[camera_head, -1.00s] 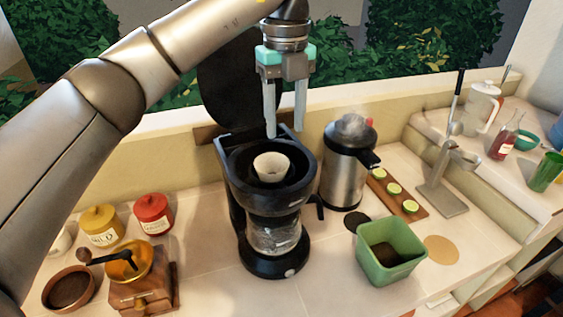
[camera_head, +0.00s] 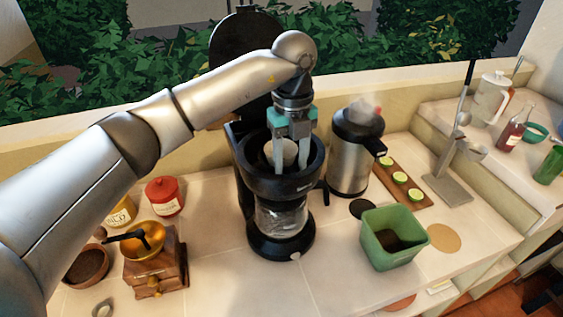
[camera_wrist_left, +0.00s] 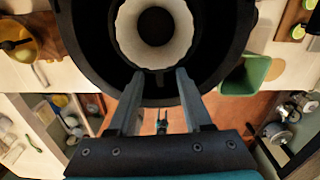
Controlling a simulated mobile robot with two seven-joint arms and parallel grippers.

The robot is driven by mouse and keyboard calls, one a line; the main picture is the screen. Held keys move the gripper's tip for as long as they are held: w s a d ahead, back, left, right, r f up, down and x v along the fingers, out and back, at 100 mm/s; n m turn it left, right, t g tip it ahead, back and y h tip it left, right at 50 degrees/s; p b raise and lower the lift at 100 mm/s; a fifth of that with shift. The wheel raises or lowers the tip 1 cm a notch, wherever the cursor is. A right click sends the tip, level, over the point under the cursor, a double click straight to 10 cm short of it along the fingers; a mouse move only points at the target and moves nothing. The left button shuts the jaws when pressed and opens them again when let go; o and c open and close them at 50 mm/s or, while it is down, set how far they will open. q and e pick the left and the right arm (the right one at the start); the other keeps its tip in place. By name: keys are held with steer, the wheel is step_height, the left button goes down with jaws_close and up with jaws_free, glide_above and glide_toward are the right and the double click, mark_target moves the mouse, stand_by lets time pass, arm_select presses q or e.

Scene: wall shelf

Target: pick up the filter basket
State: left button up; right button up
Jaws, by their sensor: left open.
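The filter basket is the dark round holder in the open top of the black coffee maker (camera_head: 280,222), with a white paper filter (camera_head: 290,150) inside it. In the left wrist view the white filter (camera_wrist_left: 126,28) fills the upper middle, ringed by dark walls; I cannot clearly separate the basket's edge from the machine's. My left gripper (camera_head: 291,168) is open, fingers pointing down into the machine's top at the filter. In the left wrist view its fingertips (camera_wrist_left: 160,74) stand apart at the filter's near edge, with nothing clearly held.
The coffee maker's raised lid (camera_head: 245,40) stands behind my arm. A steaming metal kettle (camera_head: 348,160) is close on the right, with a green container (camera_head: 385,262) in front. A grinder (camera_head: 155,265) and red jar (camera_head: 164,196) stand left. Counter in front is clear.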

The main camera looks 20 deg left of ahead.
mark_target(291, 169)
arm_select(q)
steer(key=shift+f, duration=1.5)
steer(key=shift+c, duration=0.2)
jaws_close()
